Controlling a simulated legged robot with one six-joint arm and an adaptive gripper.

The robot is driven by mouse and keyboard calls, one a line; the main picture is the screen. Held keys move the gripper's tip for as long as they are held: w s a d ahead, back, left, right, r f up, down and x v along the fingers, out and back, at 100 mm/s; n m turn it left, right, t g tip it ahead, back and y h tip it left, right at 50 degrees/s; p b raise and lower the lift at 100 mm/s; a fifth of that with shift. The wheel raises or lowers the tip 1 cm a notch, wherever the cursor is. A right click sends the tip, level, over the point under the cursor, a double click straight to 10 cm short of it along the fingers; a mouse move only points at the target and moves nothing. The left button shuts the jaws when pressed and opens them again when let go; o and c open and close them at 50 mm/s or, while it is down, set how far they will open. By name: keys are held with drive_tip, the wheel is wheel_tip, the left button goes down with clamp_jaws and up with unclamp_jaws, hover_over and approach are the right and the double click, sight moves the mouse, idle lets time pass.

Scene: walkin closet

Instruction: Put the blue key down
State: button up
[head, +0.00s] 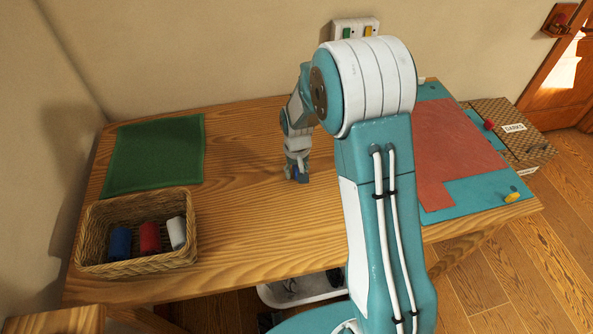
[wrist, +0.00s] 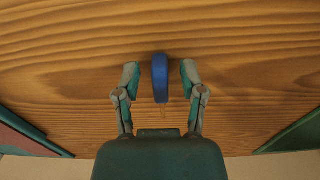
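The blue key (wrist: 160,80) has a rounded blue head and a thin, pale brassy end pointing toward my palm. It is upright in the wrist view, between the two fingers of my gripper (wrist: 160,73). A strip of wood shows on each side of the key, so the fingers are open and apart from it. In the head view my gripper (head: 297,168) is low over the middle of the wooden table (head: 250,225), with a bit of blue at its tips. The key appears to be at the tabletop; its exact contact is hard to see.
A green cloth (head: 155,153) lies at the back left. A wicker basket (head: 140,268) with blue, red and white rolls is at the front left. A teal mat (head: 470,205) with a red sheet (head: 450,140) and a yellow-headed item (head: 512,198) is at right. Bare wood surrounds my gripper.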

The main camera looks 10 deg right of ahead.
sight(297, 171)
drive_tip(key=shift+r, duration=0.1)
wheel_tip(297, 171, up, 11)
drive_tip(key=s+d+r+t, duration=0.2)
drive_tip(key=s+r+t, duration=0.1)
drive_tip(key=s+r, duration=0.95)
drive_tip(key=s+r+t, duration=0.2)
drive_tip(key=s+r, duration=0.1)
drive_tip(key=s, duration=0.9)
drive_tip(key=shift+s+d+r+t, duration=0.2)
drive_tip(key=shift+s+d+t, duration=0.05)
drive_tip(key=shift+s+t, duration=0.05)
idle(0.4)
